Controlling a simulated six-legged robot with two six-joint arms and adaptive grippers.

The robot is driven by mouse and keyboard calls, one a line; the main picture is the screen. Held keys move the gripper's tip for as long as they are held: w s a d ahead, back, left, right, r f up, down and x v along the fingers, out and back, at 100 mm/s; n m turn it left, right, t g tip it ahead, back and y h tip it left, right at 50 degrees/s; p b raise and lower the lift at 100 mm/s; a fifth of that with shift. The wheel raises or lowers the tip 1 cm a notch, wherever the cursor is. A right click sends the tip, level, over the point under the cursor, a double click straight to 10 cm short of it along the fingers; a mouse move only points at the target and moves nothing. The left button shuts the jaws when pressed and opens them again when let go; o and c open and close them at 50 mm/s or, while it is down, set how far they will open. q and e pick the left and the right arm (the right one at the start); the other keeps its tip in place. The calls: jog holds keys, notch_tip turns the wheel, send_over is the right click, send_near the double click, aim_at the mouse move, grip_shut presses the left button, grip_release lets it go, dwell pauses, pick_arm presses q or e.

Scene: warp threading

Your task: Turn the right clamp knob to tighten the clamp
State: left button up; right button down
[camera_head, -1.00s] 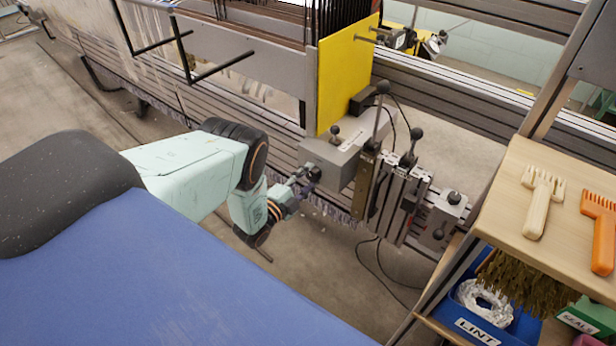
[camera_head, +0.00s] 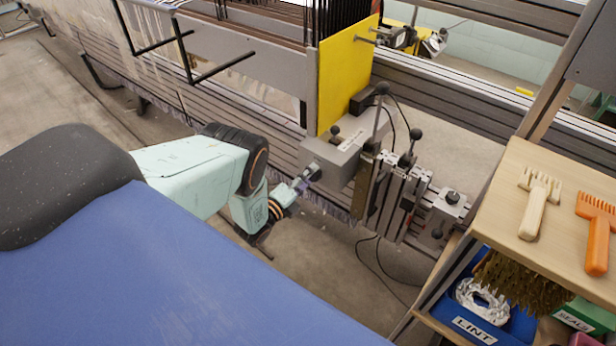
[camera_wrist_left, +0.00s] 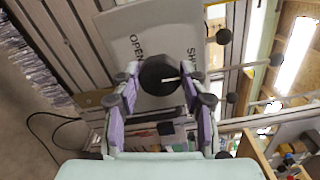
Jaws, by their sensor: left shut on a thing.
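The clamp knob (camera_wrist_left: 158,75) is round and black with a white pointer line. It sits on the front of a grey clamp box (camera_head: 334,160), which shows lettering in the left wrist view (camera_wrist_left: 150,35): "OPEN" and a second word partly cut off. In the head view the knob is small and largely covered by the fingers. My left gripper (camera_head: 308,180) reaches the box from the left. In the left wrist view its purple-padded fingers (camera_wrist_left: 160,88) stand on both sides of the knob, shut on it. My right gripper is not in view.
Levers with black ball tops (camera_head: 408,160) stand right of the box, beside a yellow panel (camera_head: 345,75). A wooden shelf (camera_head: 500,235) at the right holds a cream comb (camera_head: 537,205) and an orange comb (camera_head: 597,235). A blue lint bin (camera_head: 515,325) is below.

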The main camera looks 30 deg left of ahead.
pick_arm(q)
jog(key=shift+f, duration=0.1)
jog(key=o, duration=1.2)
jog(key=shift+c, duration=0.2)
jog(key=s+a, duration=0.1)
jog(key=s, duration=1.1)
